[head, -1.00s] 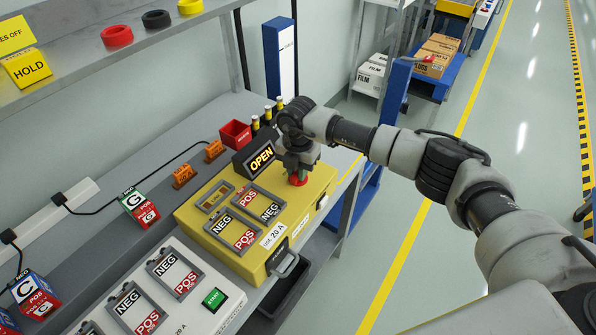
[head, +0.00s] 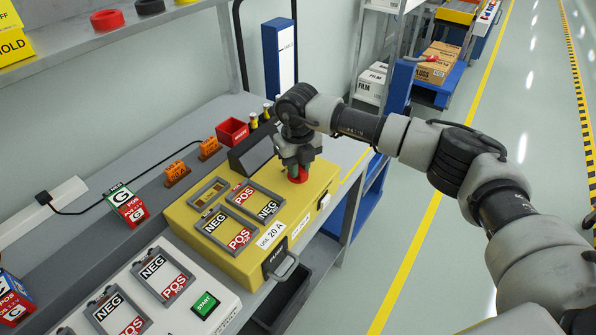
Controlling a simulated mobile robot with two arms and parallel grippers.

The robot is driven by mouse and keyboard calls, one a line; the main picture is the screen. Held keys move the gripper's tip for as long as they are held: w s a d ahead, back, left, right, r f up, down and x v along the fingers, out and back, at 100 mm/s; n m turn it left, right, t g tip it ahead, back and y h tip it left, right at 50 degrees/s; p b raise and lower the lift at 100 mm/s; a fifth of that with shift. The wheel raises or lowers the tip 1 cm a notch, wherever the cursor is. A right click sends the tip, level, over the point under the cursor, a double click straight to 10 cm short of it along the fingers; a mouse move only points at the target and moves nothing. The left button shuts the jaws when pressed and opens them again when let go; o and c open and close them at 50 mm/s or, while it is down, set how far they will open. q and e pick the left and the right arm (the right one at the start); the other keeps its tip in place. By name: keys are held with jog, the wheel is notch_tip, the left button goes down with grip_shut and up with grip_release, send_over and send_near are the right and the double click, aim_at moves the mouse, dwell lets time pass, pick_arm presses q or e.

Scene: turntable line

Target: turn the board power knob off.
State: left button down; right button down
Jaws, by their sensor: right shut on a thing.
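The yellow board (head: 195,218) stands on the bench with NEG and POS frames on its top. The red knob (head: 297,177) sits on the board's back right corner. My right gripper (head: 297,170) points down over it, shut on the knob, and hides its upper part. A dark display (head: 252,152) stands behind the board and shows no lit word. My left gripper is not in view.
A white unit with a green START button (head: 206,304) stands in front of the board. Battery blocks (head: 127,204), orange pieces (head: 177,172) and a red bin (head: 232,131) are along the back. A shelf (head: 130,30) overhangs the left. The aisle floor (head: 480,130) at right is clear.

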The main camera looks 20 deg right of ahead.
jog(key=n+b, duration=0.1)
jog(key=n, duration=0.2)
jog(key=shift+b, duration=0.4)
jog(key=shift+n+b, duration=0.45)
jog(key=shift+n, duration=0.65)
jog(key=shift+r+n, duration=0.1)
jog(key=shift+n, duration=0.2)
jog(key=c, duration=1.1)
grip_release()
jog(key=shift+o, duration=0.2)
notch_tip(320, 180, up, 11)
jog(key=b, duration=0.1)
